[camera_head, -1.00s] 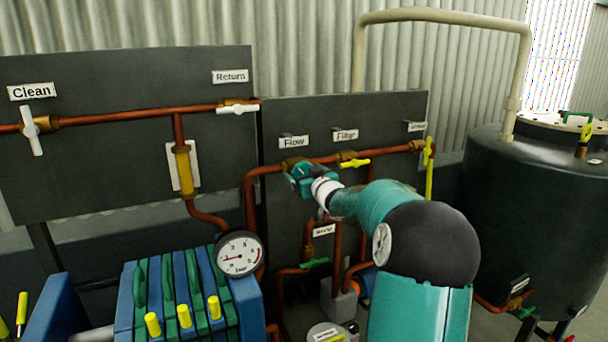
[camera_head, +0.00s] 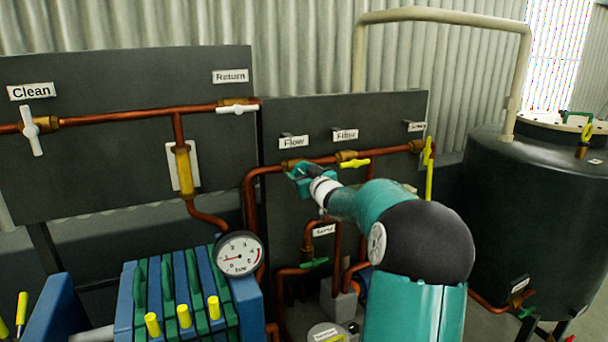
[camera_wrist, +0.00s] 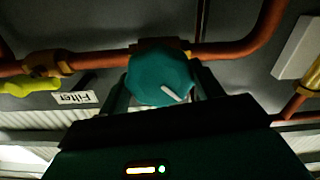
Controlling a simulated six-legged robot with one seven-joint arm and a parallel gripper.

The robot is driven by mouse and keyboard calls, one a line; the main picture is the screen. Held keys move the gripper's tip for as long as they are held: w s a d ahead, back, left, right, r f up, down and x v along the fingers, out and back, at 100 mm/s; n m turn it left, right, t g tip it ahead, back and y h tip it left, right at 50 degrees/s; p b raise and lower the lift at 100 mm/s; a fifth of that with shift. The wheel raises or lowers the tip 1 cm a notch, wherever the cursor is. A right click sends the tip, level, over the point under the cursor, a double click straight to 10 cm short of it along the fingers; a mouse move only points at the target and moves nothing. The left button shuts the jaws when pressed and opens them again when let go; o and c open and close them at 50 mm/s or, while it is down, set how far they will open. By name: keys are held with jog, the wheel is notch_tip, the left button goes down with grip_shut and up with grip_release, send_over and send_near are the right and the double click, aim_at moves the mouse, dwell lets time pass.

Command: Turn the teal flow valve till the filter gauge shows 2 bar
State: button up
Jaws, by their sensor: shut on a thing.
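The teal flow valve (camera_wrist: 160,76) is a rounded knob with a white pointer line, on the copper pipe below the "Flow" label (camera_head: 292,142). My gripper (camera_head: 304,180) is at the knob; in the wrist view its two dark fingers stand on either side and are shut on it. In the head view my gripper hides most of the knob. The round white gauge (camera_head: 239,254) stands at the lower left on the blue and green plate stack (camera_head: 170,290). Its red needle points left, slightly downward; the exact reading is too small to tell.
A yellow valve handle (camera_head: 354,163) sits on the same pipe right of the knob, below the "Filter" label (camera_head: 345,134). A white-handled valve (camera_head: 236,109) is up left. Copper pipes run below. A dark tank (camera_head: 530,220) stands at the right.

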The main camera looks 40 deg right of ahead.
jog(key=n, duration=0.3)
jog(key=shift+a+n, duration=0.1)
jog(key=shift+n, duration=0.2)
jog(key=n, duration=0.3)
jog(key=shift+n, duration=0.4)
jog(key=n, duration=0.3)
jog(key=shift+f+n, duration=0.1)
jog(key=shift+n, duration=1.9)
jog(key=o, duration=1)
